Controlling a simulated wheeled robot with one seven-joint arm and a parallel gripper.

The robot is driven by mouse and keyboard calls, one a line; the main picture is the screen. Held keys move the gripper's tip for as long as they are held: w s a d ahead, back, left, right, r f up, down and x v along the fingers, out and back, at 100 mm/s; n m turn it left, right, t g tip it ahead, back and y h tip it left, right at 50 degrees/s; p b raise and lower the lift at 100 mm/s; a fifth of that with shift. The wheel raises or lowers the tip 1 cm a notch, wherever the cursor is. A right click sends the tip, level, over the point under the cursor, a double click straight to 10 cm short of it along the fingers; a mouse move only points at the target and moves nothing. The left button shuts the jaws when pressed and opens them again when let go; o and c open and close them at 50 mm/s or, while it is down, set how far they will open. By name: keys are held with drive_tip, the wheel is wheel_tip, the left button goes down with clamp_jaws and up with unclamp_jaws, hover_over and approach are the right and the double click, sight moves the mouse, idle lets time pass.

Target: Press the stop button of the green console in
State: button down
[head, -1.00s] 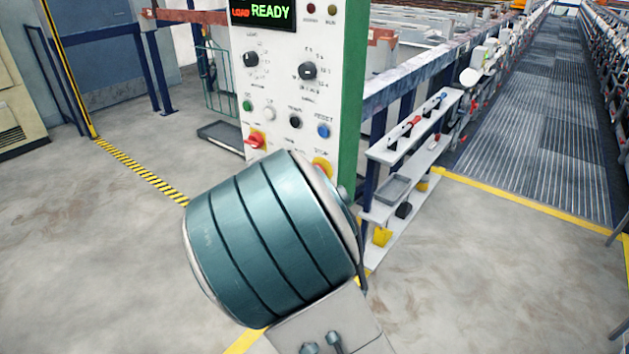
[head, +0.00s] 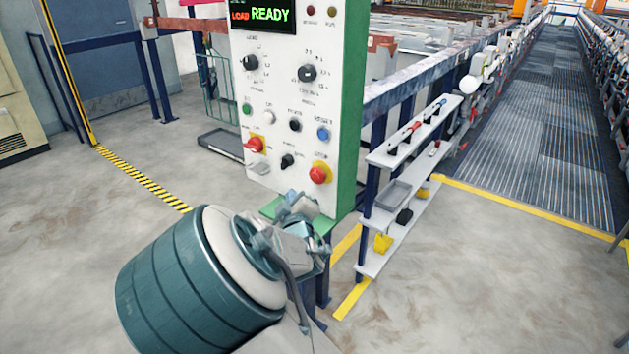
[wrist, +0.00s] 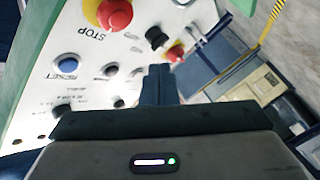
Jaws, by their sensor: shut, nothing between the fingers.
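The green console (head: 349,120) has a white front panel and green side, and stands ahead in the head view. Its stop button (head: 318,175) is a red mushroom on a yellow collar at the panel's lower right. In the wrist view the stop button (wrist: 114,14) is at the top, beside the upside-down word STOP. My gripper (wrist: 158,72) is shut and empty, pointing at the panel, with the stop button up and left of its fingertips. In the head view my gripper (head: 300,203) is below the stop button and looks apart from it; the exact gap is unclear.
A red handle on yellow (head: 255,145), a black knob (head: 288,161) and a blue reset button (head: 323,132) are nearby on the panel. The display (head: 262,14) reads LOAD READY. A white shelf (head: 408,150) with tools stands right. Floor is open at left and right.

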sight(310, 176)
drive_tip(key=w+d+b, duration=0.1)
drive_tip(key=w+d, duration=0.3)
drive_tip(key=w, duration=0.1)
drive_tip(key=shift+b, duration=0.3)
idle(1.9)
drive_tip(key=shift+w+d, duration=0.2)
drive_tip(key=shift+w, duration=0.1)
drive_tip(key=shift+w+d+b, duration=0.25)
drive_tip(key=shift+w+b, duration=0.15)
drive_tip(key=shift+b, duration=0.05)
idle(0.7)
drive_tip(key=shift+s+a, duration=0.55)
drive_tip(key=shift+s, duration=0.2)
drive_tip(key=shift+s+a+p, duration=0.35)
drive_tip(key=shift+s+a, duration=0.4)
drive_tip(key=shift+s, duration=0.25)
drive_tip(key=shift+s+a+p, duration=0.35)
drive_tip(key=shift+s+a, duration=0.4)
drive_tip(key=shift+s, duration=0.25)
